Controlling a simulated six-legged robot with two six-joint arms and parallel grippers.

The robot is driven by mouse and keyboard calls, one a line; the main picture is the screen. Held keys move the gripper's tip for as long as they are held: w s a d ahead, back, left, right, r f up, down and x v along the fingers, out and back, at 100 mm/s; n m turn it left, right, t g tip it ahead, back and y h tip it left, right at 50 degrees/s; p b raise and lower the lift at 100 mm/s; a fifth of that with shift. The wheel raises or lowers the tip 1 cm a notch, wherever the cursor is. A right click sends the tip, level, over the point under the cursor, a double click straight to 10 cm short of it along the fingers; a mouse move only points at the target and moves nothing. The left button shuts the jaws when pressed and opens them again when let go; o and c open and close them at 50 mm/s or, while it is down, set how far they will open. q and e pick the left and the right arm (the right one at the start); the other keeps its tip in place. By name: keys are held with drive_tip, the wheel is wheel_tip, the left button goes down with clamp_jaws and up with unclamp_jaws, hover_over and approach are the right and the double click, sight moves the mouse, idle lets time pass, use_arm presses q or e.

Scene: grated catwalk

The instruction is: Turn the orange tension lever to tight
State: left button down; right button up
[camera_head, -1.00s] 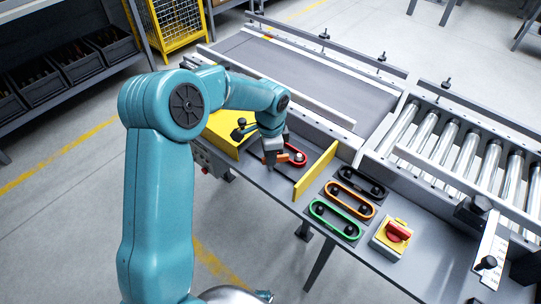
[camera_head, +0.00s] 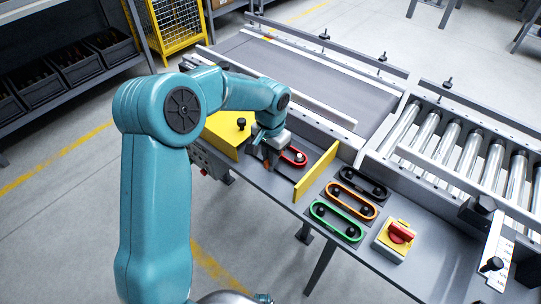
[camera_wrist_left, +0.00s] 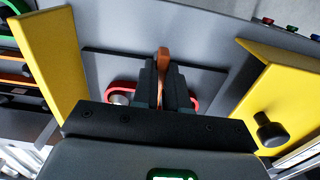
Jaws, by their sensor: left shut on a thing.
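The orange tension lever (camera_wrist_left: 163,58) stands between the two dark fingers of my left gripper (camera_wrist_left: 160,85) in the left wrist view. The fingers are shut on it, and its tip shows beyond them. In the head view my left gripper (camera_head: 267,160) is low over the station between the yellow guards, and little of the lever shows there. A red belt loop (camera_head: 297,157) lies beside the gripper on a dark plate. It also shows on both sides of the fingers in the wrist view (camera_wrist_left: 122,92). The lever's base is hidden. My right gripper is not in view.
A yellow guard plate (camera_head: 316,172) stands right of the gripper, and a yellow cover (camera_head: 224,130) with a black knob stands left. Black, orange (camera_head: 351,200) and green (camera_head: 337,220) belt loops and a red rotary switch (camera_head: 401,233) lie farther right. Conveyor rails run behind.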

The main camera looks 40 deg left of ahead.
use_arm(q)
drive_tip(key=shift+r, duration=0.1)
idle(0.4)
drive_tip(key=c, duration=1.2)
unclamp_jaws()
drive_tip(key=shift+o, duration=0.2)
wheel_tip(320, 180, up, 16)
drive_tip(key=p, duration=0.2)
drive_tip(key=shift+r, duration=0.15)
